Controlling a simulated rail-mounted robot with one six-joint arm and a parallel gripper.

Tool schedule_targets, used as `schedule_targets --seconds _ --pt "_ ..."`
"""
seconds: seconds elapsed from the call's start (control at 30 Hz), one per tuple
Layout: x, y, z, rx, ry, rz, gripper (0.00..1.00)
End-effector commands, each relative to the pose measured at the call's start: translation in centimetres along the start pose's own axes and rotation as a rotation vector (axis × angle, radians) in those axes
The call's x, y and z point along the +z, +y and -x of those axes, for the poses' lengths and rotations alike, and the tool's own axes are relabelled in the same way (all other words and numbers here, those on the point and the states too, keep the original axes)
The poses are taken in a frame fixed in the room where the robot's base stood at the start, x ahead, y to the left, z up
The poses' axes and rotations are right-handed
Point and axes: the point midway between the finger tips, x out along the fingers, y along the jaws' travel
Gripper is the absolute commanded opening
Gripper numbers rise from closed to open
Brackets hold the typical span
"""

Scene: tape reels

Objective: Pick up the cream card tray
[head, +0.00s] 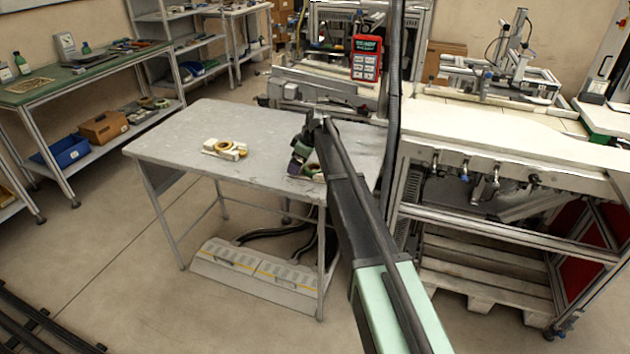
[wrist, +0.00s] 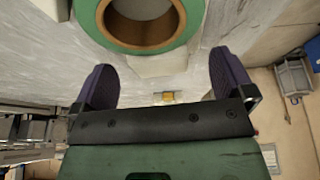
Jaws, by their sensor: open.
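A cream tray (head: 214,152) with a yellowish tape reel (head: 224,145) on it rests on the grey table, left of my gripper (head: 308,150). My gripper is over the table's right part, and its fingers are hard to make out there. In the wrist view my gripper (wrist: 162,68) is open, its two purple finger pads apart. A green-rimmed reel with a tan core (wrist: 142,40) lies close by at the top, cut off by the picture edge. A pale base (wrist: 165,64) shows under it, partly between the pads; I cannot tell whether the pads touch it.
The grey table (head: 190,130) is clear around the cream tray. A white workbench (head: 520,130) stands to the right, with a red panel (head: 367,58) behind the table. A green-topped bench (head: 80,75) holds small items at the left.

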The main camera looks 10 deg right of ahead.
Motion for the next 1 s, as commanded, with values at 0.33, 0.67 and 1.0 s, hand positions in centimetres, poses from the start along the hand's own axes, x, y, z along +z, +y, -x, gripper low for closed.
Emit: schedule_targets --seconds 0.33,0.67,1.0 --pt "0.1 0.0 -1.4 0.000 0.000 -0.001 0.91" --pt "0.1 0.0 -1.4 0.000 0.000 -0.001 0.60" --pt "-0.6 0.0 0.3 0.000 0.000 -0.001 0.60"
